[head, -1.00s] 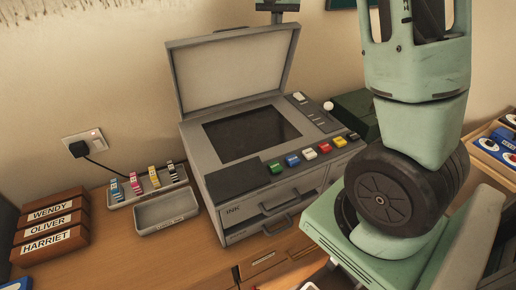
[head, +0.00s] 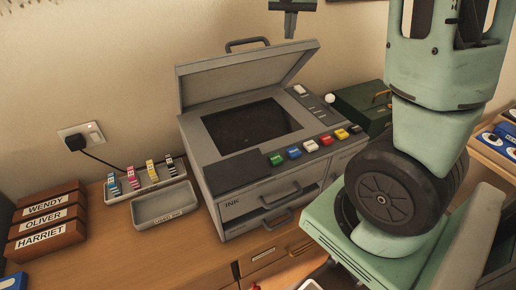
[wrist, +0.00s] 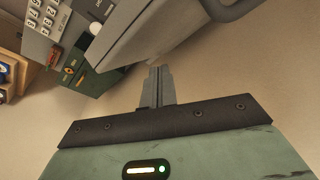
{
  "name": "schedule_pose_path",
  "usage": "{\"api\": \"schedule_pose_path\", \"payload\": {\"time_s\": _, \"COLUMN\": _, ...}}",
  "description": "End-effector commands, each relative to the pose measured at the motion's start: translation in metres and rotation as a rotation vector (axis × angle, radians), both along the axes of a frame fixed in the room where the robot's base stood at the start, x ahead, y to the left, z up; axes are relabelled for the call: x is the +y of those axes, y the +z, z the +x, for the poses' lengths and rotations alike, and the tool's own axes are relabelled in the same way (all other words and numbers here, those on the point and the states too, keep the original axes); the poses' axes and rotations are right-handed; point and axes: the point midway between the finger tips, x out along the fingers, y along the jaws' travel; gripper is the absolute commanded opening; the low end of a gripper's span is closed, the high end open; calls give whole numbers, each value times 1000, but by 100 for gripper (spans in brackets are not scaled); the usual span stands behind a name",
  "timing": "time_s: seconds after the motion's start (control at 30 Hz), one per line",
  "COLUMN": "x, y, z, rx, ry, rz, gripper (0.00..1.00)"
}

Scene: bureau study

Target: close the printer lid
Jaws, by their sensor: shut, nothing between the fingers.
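The grey printer (head: 222,172) stands on the wooden desk, with its dark glass bed (head: 250,125) uncovered. Its lid (head: 205,82) is partly open, tilted forward over the back of the bed, with a handle (head: 247,42) along its upper edge. My gripper (head: 288,36) is behind and above the lid's right end, pointing down, with its fingers together and empty. In the wrist view, the closed fingers (wrist: 160,74) are close to the grey lid (wrist: 150,30); I cannot tell whether they touch it. The lid's handle (wrist: 235,10) shows at the upper right.
A green case (head: 362,108) stands right of the printer. Ink cartridges in a tray (head: 150,190), an empty grey tray (head: 165,205) and name blocks (head: 45,220) are to the left. A printer drawer (head: 285,215) sticks out slightly at the front.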

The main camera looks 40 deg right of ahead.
Motion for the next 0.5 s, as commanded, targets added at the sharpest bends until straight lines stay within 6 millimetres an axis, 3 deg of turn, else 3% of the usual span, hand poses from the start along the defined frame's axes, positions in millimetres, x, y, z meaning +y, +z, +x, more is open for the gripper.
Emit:
{"api": "schedule_pose_path", "payload": {"time_s": 0.23, "x": 1, "y": 5, "z": -3, "rx": 0, "ry": 0, "rz": 0, "gripper": 0}}
{"api": "schedule_pose_path", "payload": {"time_s": 0.5, "x": 1, "y": 31, "z": -3, "rx": 0, "ry": 0, "rz": 0, "gripper": 0}}
